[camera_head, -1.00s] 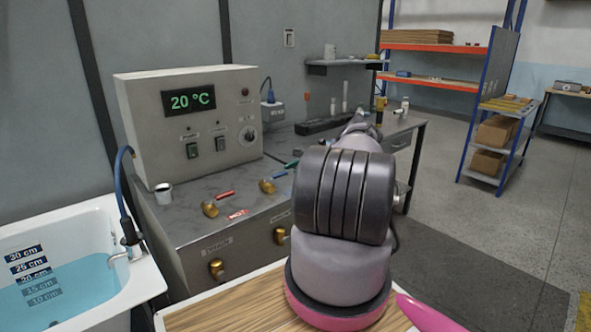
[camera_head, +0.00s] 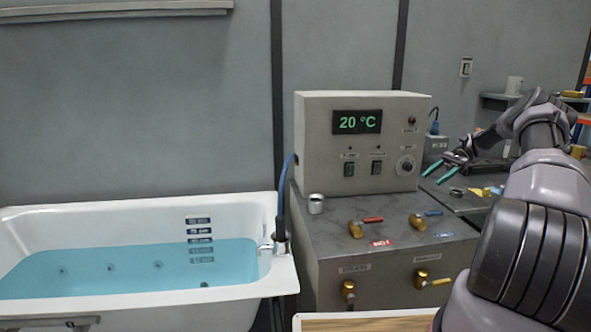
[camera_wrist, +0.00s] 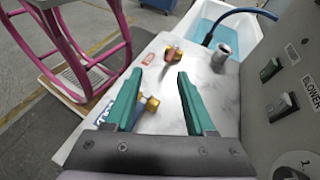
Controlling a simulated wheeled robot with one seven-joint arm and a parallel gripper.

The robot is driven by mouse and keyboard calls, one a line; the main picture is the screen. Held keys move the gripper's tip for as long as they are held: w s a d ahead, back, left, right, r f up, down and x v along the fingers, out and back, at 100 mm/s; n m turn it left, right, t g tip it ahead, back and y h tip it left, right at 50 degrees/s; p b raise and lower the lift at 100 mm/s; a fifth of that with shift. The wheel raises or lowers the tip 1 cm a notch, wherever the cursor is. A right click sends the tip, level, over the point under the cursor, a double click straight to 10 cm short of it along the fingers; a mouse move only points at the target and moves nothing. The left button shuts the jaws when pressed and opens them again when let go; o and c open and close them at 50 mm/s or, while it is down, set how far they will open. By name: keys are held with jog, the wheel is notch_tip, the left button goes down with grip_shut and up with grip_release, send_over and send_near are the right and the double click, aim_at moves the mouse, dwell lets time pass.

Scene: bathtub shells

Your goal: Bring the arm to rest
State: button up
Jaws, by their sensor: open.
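My gripper (camera_head: 442,172) is at the right in the head view, above the grey cabinet top and in front of the control box's right side. Its two green fingers stand apart with nothing between them. In the wrist view my gripper (camera_wrist: 155,100) is also open and empty. Beyond and below the fingers lie the cabinet top (camera_wrist: 165,120) and brass valves, one of them (camera_wrist: 172,54) with a red handle. My arm reaches in from the right edge of the head view, bent at the elbow.
The control box (camera_head: 320,150) reads 20 °C. A white bathtub (camera_head: 130,308) with blue water stands at the left. A red-handled valve (camera_head: 357,228) and a blue-handled valve (camera_head: 418,221) sit on the cabinet (camera_head: 325,250), near a small metal cup (camera_head: 316,204).

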jog(key=s+a+r+n+t+h, duration=0.1)
jog(key=s+a+r+n+h, duration=0.3)
jog(key=a+r, duration=0.5)
jog(key=s+a+r+n+t+h, duration=0.15)
jog(key=s+a+r+h, duration=0.4)
jog(key=r, duration=0.55)
jog(key=s+a+r+t, duration=0.2)
jog(key=s+t, duration=0.1)
jog(key=s, duration=0.4)
jog(key=s+a+r+n+t, duration=0.1)
jog(key=s+a+r+t, duration=0.1)
jog(key=s, duration=0.6)
jog(key=s+a+r+t, duration=0.2)
jog(key=s+a+t, duration=0.1)
jog(key=s+t, duration=0.3)
jog(key=shift+s+a+r+n+h, duration=0.15)
jog(key=shift+s+a+n+h, duration=0.25)
jog(key=shift+s, duration=0.25)
